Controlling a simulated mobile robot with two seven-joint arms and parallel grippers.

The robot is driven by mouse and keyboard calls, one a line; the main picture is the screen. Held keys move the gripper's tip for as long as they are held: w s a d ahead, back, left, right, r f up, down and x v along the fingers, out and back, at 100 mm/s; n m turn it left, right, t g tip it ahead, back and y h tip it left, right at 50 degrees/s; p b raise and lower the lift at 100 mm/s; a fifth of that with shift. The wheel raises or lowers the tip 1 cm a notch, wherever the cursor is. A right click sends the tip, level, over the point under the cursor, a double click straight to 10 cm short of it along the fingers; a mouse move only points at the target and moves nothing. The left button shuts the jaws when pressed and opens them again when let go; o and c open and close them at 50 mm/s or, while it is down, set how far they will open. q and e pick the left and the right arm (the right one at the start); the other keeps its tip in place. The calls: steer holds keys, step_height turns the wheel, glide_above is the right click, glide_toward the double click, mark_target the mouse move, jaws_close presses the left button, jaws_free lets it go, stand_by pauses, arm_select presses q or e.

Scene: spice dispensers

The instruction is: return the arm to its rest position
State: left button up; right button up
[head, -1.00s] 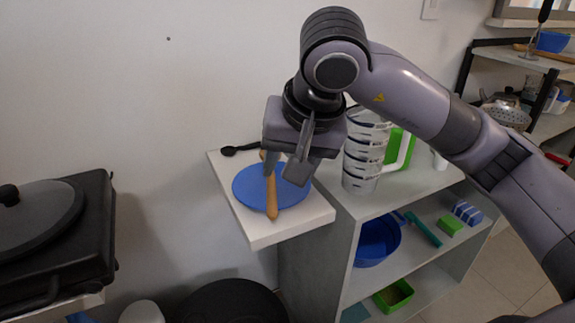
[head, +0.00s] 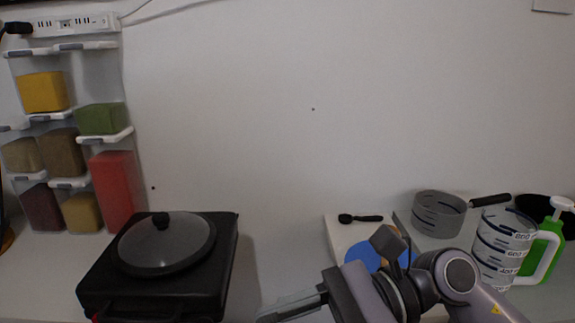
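My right arm comes in from the lower right. Its gripper (head: 290,306) is low in the middle of the head view and points left, near the bottom edge. Nothing shows held in it, but the view does not make clear how far apart its fingers are. The arm's wrist partly covers the blue plate (head: 362,256) on the white board behind it. My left gripper is not in view.
A black cooker with a glass lid (head: 165,241) stands left of the gripper. Spice dispensers (head: 118,188) hang on the wall at left. A measuring jug (head: 500,243), a grey sieve (head: 438,214), a green bottle (head: 540,252) and a black spoon (head: 360,218) are at right.

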steer(key=w+d+r+m+t+y+p, duration=0.1)
steer(key=w+r+m+t+y, duration=0.25)
steer(key=m, duration=0.55)
steer(key=w+d+f+m+t+y+p, duration=0.1)
steer(key=w+d+m+t+y, duration=0.1)
steer(key=m+t+y, duration=0.5)
steer(key=w+d+f+m+t+h+p, duration=0.1)
steer(key=w+d+f+m+t+h, duration=0.15)
steer(key=m+t+h, duration=0.55)
steer(key=w+d+f+m+t+h, duration=0.2)
steer(key=d+f+m+t+h, duration=0.15)
steer(key=m, duration=0.95)
steer(key=s+d+f+m+g+h+p, duration=0.1)
steer(key=s+d+f+m+h, duration=0.1)
steer(key=d+f+m+h, duration=0.35)
steer(key=s+d+f+m+g+h, duration=0.15)
steer(key=f+m+h, duration=0.25)
steer(key=f+m, duration=0.4)
steer(key=s+d+f+m+g+h+p, duration=0.1)
steer(key=s+d+f+m+g+h, duration=0.2)
steer(key=s+f, duration=0.7)
step_height(320, 180, down, 4)
steer(key=d+m+g, duration=0.1)
steer(key=m+g, duration=0.1)
steer(key=m, duration=0.1)
steer(key=shift+s, duration=0.2)
steer(key=shift+d, duration=0.1)
